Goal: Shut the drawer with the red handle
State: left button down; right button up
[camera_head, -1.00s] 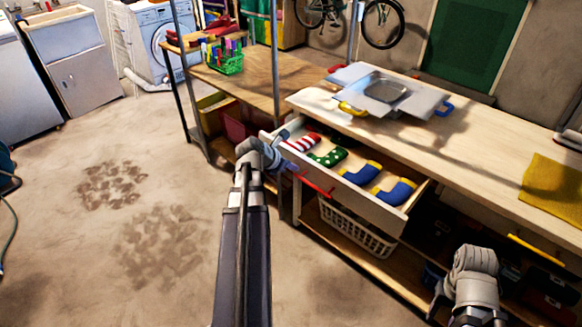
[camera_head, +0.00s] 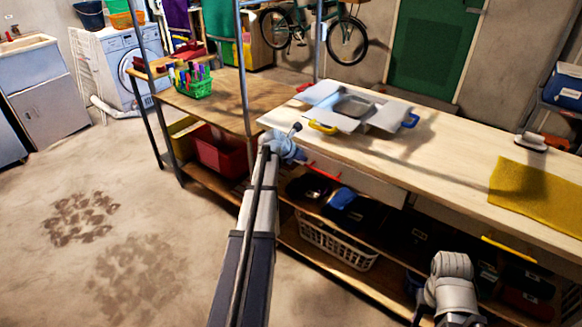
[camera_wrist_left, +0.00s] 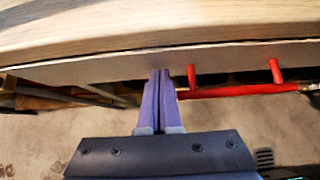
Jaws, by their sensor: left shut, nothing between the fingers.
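The drawer (camera_head: 362,184) with the red handle (camera_head: 322,170) sits in the bench with its front about flush under the wooden top. Its socks are out of sight. In the left wrist view the drawer front (camera_wrist_left: 232,57) runs beneath the bench edge, with a thin dark line between them. The red handle (camera_wrist_left: 240,90) is just right of my fingers. My left gripper (camera_head: 297,156) is shut and empty at the left end of the drawer front; in the left wrist view its fingertips (camera_wrist_left: 159,74) are at or very near the front. My right gripper's fingers are not visible; only my right arm shows.
A grey tray (camera_head: 352,106) with flaps, a yellow cloth (camera_head: 540,195) and an iron (camera_head: 531,141) are on the bench top. A yellow-handled drawer (camera_head: 508,247) is at right. A white basket (camera_head: 335,243) stands on the lower shelf.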

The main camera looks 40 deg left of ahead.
pick_arm(q)
jog(key=w, duration=0.3)
jog(key=shift+w, duration=0.1)
jog(key=shift+w+r, duration=0.1)
jog(key=shift+w, duration=0.2)
jog(key=shift+w, duration=0.1)
jog(key=shift+s, duration=0.45)
jog(key=s, duration=0.3)
jog(key=p, duration=0.7)
send_near(306, 153)
jog(key=shift+s+f, duration=0.15)
jog(key=shift+s, duration=0.75)
jog(key=shift+s+f, duration=0.15)
jog(key=shift+s, duration=0.7)
